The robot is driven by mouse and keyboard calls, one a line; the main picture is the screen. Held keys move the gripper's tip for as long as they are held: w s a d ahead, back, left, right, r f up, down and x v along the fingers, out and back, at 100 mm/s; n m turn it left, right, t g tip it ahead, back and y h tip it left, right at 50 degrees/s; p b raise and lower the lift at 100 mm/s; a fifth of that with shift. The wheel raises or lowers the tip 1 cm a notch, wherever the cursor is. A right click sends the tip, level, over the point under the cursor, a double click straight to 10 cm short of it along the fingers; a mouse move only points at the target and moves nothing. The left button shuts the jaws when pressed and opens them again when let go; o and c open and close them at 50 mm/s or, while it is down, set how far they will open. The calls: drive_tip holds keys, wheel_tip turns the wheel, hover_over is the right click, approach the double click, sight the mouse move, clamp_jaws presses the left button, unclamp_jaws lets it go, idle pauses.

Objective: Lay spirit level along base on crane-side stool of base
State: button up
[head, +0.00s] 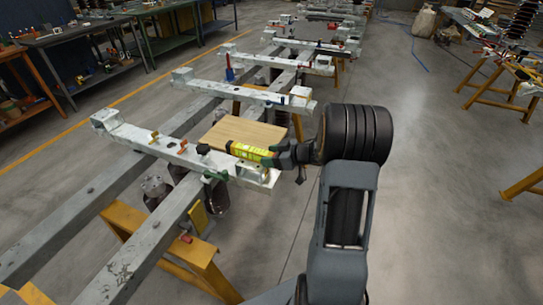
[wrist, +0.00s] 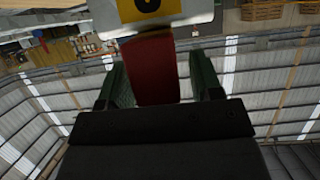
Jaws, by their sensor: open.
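The yellow spirit level (head: 248,152) lies at the near right end of the closest pale metal base (head: 150,138), along its length. A raised pale stool block (head: 105,118) stands at this base's left end; the right-end block is partly hidden by the level and gripper. My gripper (head: 277,157) is open at the level's right end. In the wrist view, the green fingers (wrist: 160,82) stand on both sides of a red piece (wrist: 155,68), with gaps showing. I cannot tell whether this piece is part of the level.
A wooden board (head: 243,132) lies just behind the level. Small clamps and a black knob (head: 203,149) stand on the base. Long grey rails (head: 140,255) run below on yellow trestles (head: 165,250). More bases stand behind. Open floor (head: 430,220) is at the right.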

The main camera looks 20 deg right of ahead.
drive_tip(key=shift+r, duration=0.25)
drive_tip(key=p+v, duration=0.1)
drive_tip(key=v, duration=1)
drive_tip(key=w+a+r+m+t+h, duration=0.2)
drive_tip(key=w+r+m+t+h, duration=0.3)
drive_tip(key=r+h, duration=0.55)
drive_tip(key=s+a+f+m+g, duration=0.1)
drive_tip(key=s+a+f+g, duration=0.2)
drive_tip(key=s+a+g, duration=0.2)
drive_tip(key=s+a+f+m+g+y, duration=0.1)
drive_tip(key=s+a+f+g, duration=0.3)
drive_tip(key=s+a, duration=0.6)
drive_tip(key=s+m+g, duration=0.1)
drive_tip(key=s+g, duration=0.1)
drive_tip(key=s, duration=0.2)
drive_tip(key=shift+s+a+m+g, duration=0.25)
drive_tip(key=shift+a+m+g, duration=0.05)
drive_tip(key=shift+y, duration=0.25)
